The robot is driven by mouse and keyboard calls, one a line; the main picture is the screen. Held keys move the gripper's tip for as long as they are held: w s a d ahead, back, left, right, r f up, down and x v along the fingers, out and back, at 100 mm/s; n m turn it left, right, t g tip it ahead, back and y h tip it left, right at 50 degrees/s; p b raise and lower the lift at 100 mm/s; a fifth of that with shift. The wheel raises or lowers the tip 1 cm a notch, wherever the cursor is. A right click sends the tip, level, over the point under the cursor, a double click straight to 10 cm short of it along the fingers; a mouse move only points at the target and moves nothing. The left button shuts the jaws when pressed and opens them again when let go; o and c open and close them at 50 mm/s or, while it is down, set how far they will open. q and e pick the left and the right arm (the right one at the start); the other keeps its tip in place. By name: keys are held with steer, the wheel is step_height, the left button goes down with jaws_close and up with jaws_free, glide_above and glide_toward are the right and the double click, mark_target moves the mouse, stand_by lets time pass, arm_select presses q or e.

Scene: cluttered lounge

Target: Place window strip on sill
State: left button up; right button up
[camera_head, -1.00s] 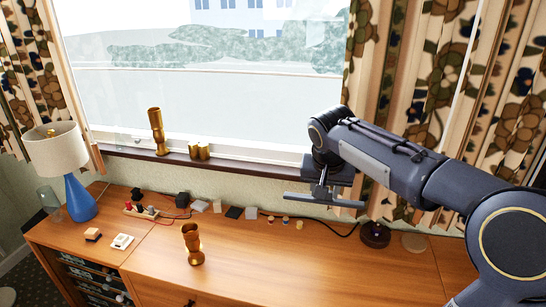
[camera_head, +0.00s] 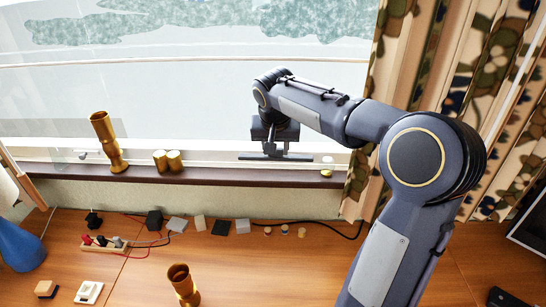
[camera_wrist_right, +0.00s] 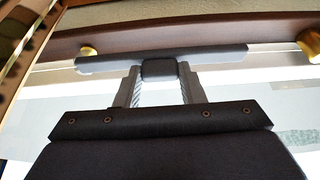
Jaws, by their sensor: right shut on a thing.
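The window strip (camera_head: 276,157) is a long, thin dark grey bar with a small block at its middle, seen also in the right wrist view (camera_wrist_right: 215,55). My right gripper (camera_head: 275,147) is shut on that middle block and holds the strip level, lengthwise along the window. The brown sill (camera_head: 225,178) runs below the window; in the right wrist view the sill (camera_wrist_right: 190,30) lies just beyond the strip. In the head view the strip appears slightly above the sill by the window frame; I cannot tell whether it touches. My left gripper is not in view.
Below, the wooden desk (camera_head: 250,270) holds another brass vase (camera_head: 183,285) and several small blocks. A curtain hangs at right.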

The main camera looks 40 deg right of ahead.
steer(key=w+d+f+p, duration=0.1)
steer(key=w+d+f, duration=0.1)
steer(key=w+d+f+p, duration=0.1)
steer(key=w+d+f, duration=0.1)
steer(key=w+f, duration=0.1)
steer(key=w+d+f+p, duration=0.1)
steer(key=w+d+f, duration=0.1)
steer(key=f, duration=0.1)
steer(key=shift+w+d, duration=0.15)
steer(key=shift+w, duration=0.15)
step_height(320, 180, down, 3)
steer(key=shift+w+d+f+p, duration=0.1)
steer(key=shift+p, duration=0.25)
steer(key=shift+f, duration=0.2)
steer(key=o, duration=1)
